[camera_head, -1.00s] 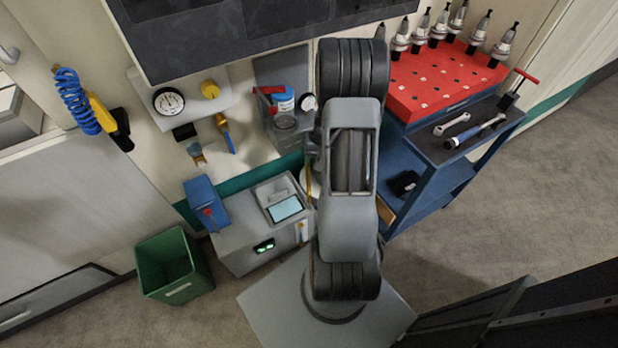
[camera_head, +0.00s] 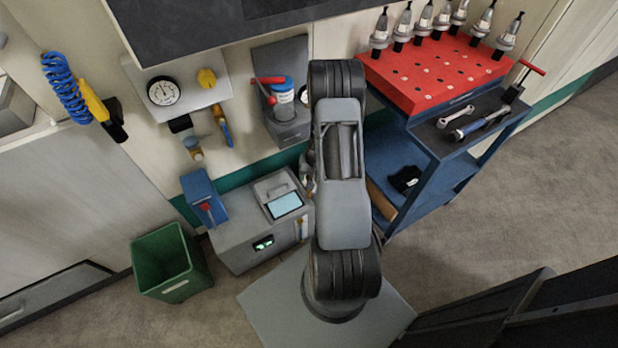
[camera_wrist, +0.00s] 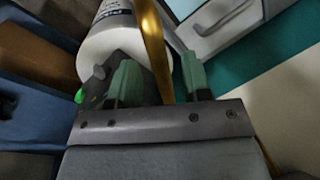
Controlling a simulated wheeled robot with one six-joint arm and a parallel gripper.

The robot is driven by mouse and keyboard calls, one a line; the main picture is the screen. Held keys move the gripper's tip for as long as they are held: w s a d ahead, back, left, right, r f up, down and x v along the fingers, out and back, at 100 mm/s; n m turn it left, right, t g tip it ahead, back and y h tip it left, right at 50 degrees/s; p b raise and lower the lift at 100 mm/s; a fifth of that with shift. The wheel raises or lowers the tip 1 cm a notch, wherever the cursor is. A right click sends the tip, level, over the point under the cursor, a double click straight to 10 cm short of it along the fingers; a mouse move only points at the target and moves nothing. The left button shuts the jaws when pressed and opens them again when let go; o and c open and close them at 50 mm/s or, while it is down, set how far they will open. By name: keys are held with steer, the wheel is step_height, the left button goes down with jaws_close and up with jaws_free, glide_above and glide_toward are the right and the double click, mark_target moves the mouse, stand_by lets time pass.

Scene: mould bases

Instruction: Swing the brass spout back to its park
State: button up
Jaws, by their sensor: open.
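The brass spout (camera_wrist: 152,40) is a curved golden tube. In the wrist view it comes down from the top and passes between the two green fingers of my gripper (camera_wrist: 158,75). My gripper is open, with a finger on each side of the tube; I cannot tell whether either touches it. The spout's lower end is hidden behind the gripper body. A white cylinder (camera_wrist: 108,42) with dark lettering stands just beyond the left finger. In the head view my arm hides the gripper, and I cannot make out the spout.
A grey machine with a screen (camera_head: 286,205) stands left of my arm, with a blue box (camera_head: 203,198) beside it. A blue cart (camera_head: 437,180) carrying a red rack (camera_head: 425,82) stands close on the right. A green bin (camera_head: 165,265) is on the floor.

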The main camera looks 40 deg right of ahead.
steer(key=shift+f, duration=0.2)
steer(key=shift+c, duration=0.3)
jaws_close()
